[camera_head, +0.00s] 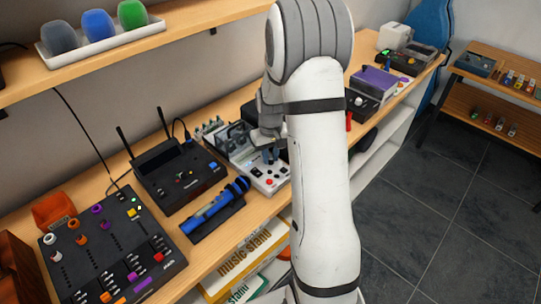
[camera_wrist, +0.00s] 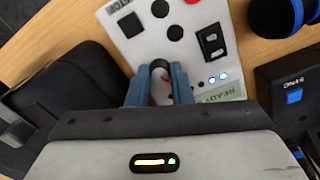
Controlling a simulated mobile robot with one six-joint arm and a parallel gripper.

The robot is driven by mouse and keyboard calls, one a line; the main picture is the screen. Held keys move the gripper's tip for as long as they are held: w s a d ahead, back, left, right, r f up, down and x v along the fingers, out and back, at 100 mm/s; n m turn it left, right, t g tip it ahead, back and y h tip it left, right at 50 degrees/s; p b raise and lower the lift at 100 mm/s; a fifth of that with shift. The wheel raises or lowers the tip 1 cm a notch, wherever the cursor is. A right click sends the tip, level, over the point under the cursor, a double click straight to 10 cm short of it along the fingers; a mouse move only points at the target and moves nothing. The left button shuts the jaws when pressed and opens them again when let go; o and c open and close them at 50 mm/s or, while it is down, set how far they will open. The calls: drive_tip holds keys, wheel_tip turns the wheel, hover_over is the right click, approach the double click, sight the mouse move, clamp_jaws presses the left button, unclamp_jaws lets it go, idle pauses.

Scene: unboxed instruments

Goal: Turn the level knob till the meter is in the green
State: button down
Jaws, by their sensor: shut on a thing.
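The light grey control panel (camera_head: 256,172) lies on the wooden bench, and part of it shows in the wrist view (camera_wrist: 118,40). My gripper (camera_wrist: 160,72) has its two blue-grey fingers shut on a dark round knob (camera_wrist: 159,66) on the panel. In the head view my gripper (camera_head: 271,157) is low over the panel, partly behind my own arm. A white surface with small red marks (camera_wrist: 163,87) shows between the fingers. I cannot make out a meter needle or green band.
The panel also has a red button, black buttons (camera_wrist: 161,8) and a black rocker switch (camera_wrist: 211,41). A blue microphone (camera_head: 215,207), a black receiver with antennas (camera_head: 180,177) and a mixer (camera_head: 115,245) stand to the left. A shelf (camera_head: 185,22) overhangs behind.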

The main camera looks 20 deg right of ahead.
sight(270, 159)
drive_tip(key=m+b, duration=0.2)
drive_tip(key=m, duration=0.2)
drive_tip(key=shift+f, duration=0.1)
drive_tip(key=shift+m+b, duration=1.1)
drive_tip(key=shift+m, duration=1.1)
drive_tip(key=c, duration=1.3)
unclamp_jaws()
drive_tip(key=shift+r+b, duration=0.45)
drive_tip(key=shift+r, duration=3.6)
